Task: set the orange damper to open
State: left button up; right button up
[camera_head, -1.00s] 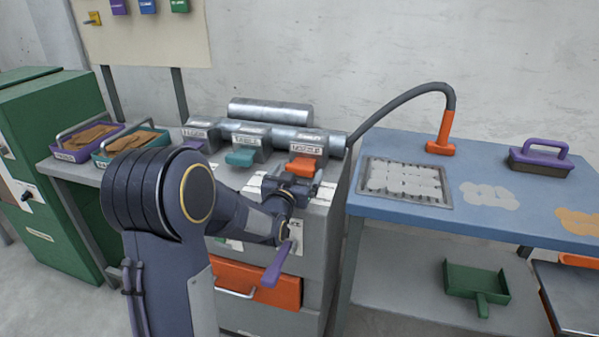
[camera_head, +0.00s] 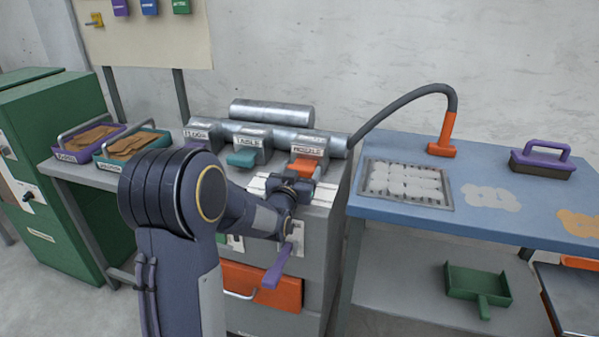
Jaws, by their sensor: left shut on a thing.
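The orange damper (camera_head: 303,167) is the right one of a row of dampers on the grey metal cabinet, under a label that seems to read NOZZLE. My left gripper (camera_head: 299,178) reaches it from the front and is shut on its orange handle. The fingers and wrist cover the near part of the handle, so its exact angle is hard to tell. My right gripper is not in view.
A teal damper (camera_head: 243,159) sits just left of the orange one. A purple lever (camera_head: 277,267) hangs on the cabinet front below my wrist, above an orange drawer (camera_head: 285,291). A blue table (camera_head: 470,218) with a hose (camera_head: 402,100) stands to the right.

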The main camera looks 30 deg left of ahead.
aim_at(300, 171)
pick_arm(q)
jog(key=shift+s+f, duration=0.1)
jog(key=shift+s, duration=0.25)
jog(key=b+v, duration=0.2)
jog(key=v, duration=0.2)
jog(key=shift+s, duration=0.2)
jog(key=shift+s+d, duration=0.15)
jog(key=shift+s, duration=0.15)
jog(key=o, duration=0.9)
jog(key=shift+f, duration=0.1)
jog(key=o, duration=0.5)
jog(key=shift+s, duration=0.15)
